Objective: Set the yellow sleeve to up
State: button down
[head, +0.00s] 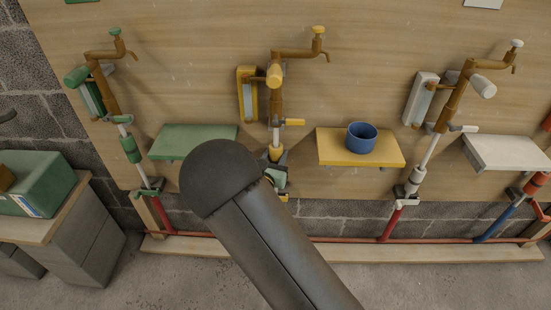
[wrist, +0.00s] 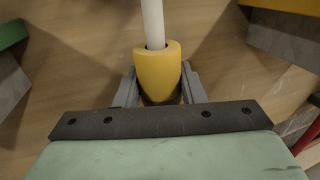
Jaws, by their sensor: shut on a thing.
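The yellow sleeve (head: 275,153) sits around the white pipe (head: 276,135) of the middle, yellow-marked station, low on the pipe in the head view. In the wrist view the sleeve (wrist: 157,68) fills the space between my gripper's two grey fingers (wrist: 158,90), with the white pipe (wrist: 152,22) coming out of its top. My gripper (head: 276,172) is shut on the sleeve. In the head view my dark arm hides part of the gripper and the lower pipe.
A yellow shelf (head: 335,156) with a blue mug (head: 361,138) stands just right of the pipe, and a green shelf (head: 190,135) to the left. A yellow lever (head: 294,122) juts out above the sleeve. Similar pipes with a green sleeve (head: 130,149) and a white sleeve (head: 412,181) stand either side.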

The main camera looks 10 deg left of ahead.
notch_tip(320, 180, up, 3)
jog(key=shift+f+p, duration=0.1)
jog(key=shift+p, duration=0.35)
jog(key=c, duration=0.9)
grip_release()
jog(key=s+a+p, duration=0.2)
jog(key=s+a, duration=0.1)
jog(key=s, duration=1.4)
jog(key=shift+a, duration=0.2)
